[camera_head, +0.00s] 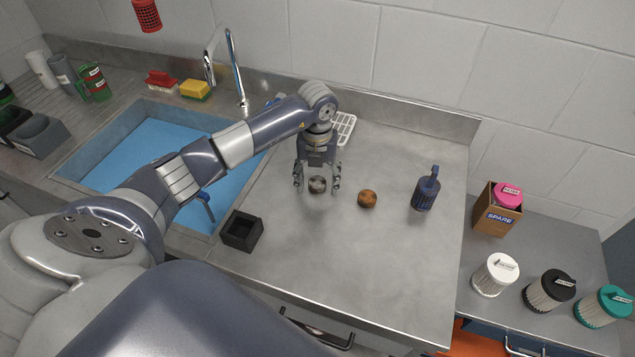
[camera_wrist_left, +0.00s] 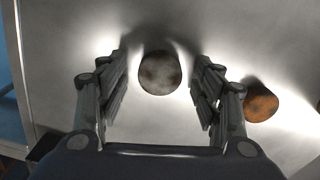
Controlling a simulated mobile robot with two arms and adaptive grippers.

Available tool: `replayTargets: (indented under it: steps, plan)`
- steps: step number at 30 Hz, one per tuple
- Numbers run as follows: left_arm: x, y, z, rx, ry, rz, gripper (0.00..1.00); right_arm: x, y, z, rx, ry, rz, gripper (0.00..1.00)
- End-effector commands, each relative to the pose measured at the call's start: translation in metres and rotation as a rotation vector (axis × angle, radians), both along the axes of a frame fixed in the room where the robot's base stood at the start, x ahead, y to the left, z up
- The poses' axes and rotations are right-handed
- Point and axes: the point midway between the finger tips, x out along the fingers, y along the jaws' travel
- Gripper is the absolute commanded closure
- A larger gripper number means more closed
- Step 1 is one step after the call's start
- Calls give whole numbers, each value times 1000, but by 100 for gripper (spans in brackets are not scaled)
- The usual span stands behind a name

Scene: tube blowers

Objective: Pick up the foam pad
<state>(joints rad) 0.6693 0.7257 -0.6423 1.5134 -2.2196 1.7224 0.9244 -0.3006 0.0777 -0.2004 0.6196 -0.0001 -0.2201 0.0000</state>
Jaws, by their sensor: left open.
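A grey, mottled round piece (camera_head: 317,187) lies on the steel worktop (camera_head: 330,270); it also shows in the left wrist view (camera_wrist_left: 160,73). A brown-orange round piece (camera_head: 367,199) lies to its right and shows at the right of the left wrist view (camera_wrist_left: 260,101). I cannot tell for sure which of the two is the foam pad. My left gripper (camera_head: 317,180) is open and points down, with its fingers on either side of the grey piece. In the left wrist view the grey piece shows between the fingertips, with a gap on each side. My right gripper is not in view.
A black open box (camera_head: 242,231) sits at the worktop's left front. A white rack (camera_head: 344,128) lies behind the gripper. A blue-bottomed sink (camera_head: 140,150) is at left. The front worktop is clear.

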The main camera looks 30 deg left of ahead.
Motion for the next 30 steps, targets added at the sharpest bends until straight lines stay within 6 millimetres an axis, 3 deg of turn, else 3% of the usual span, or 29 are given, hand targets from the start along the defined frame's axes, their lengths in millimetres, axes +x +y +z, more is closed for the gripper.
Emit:
replayTargets:
  steps: [1,7,20,30]
  plan:
    - [0,0,0,0,0,0,44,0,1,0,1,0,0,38]
    - [0,0,0,0,0,0,73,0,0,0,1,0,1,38]
    - [1,0,8,0,-2,-1,73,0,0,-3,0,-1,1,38]
    - [1,0,72,0,-6,-1,73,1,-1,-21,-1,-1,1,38]
